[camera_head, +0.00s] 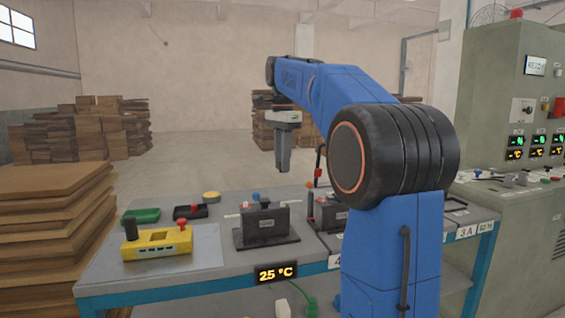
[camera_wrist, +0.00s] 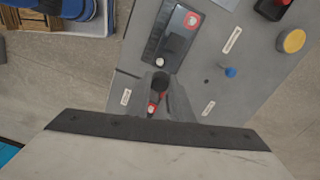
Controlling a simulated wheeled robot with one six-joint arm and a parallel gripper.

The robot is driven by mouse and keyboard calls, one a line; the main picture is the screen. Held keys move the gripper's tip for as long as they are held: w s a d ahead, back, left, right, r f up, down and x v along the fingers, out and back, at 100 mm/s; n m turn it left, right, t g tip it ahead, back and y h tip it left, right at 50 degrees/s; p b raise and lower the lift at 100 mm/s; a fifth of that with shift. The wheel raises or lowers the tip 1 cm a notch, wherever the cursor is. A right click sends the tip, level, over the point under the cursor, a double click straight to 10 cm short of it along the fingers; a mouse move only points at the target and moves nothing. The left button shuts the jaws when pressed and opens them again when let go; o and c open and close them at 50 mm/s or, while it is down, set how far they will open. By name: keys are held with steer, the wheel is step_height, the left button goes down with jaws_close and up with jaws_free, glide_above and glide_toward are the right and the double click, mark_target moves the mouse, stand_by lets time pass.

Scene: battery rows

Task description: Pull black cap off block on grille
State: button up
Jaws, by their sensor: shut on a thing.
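My gripper (camera_head: 283,168) hangs above the table behind a dark block (camera_head: 265,222), its fingers pointing down. In the wrist view my gripper (camera_wrist: 160,90) is shut on a small dark round thing (camera_wrist: 160,80), which looks like a black cap. In the head view the fingers hide what they hold. The dark block stands upright on a dark base. A second dark block (camera_head: 328,212) stands to its right, partly behind my arm. A yellow block (camera_head: 157,244) at the front left carries a black cylinder (camera_head: 130,229) and a red knob. I cannot make out a grille.
The table (camera_head: 210,267) also holds a green tray (camera_head: 142,215), a black tray with a red knob (camera_head: 190,211) and a yellow puck (camera_head: 211,197). A blue knob (camera_wrist: 230,72) stands near my gripper. A control cabinet (camera_head: 500,120) stands at the right, stacked boards (camera_head: 50,230) at the left.

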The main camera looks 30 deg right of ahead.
steer(key=shift+r, duration=0.2)
steer(key=shift+r, duration=2.4)
jaws_close()
steer(key=shift+a, duration=0.1)
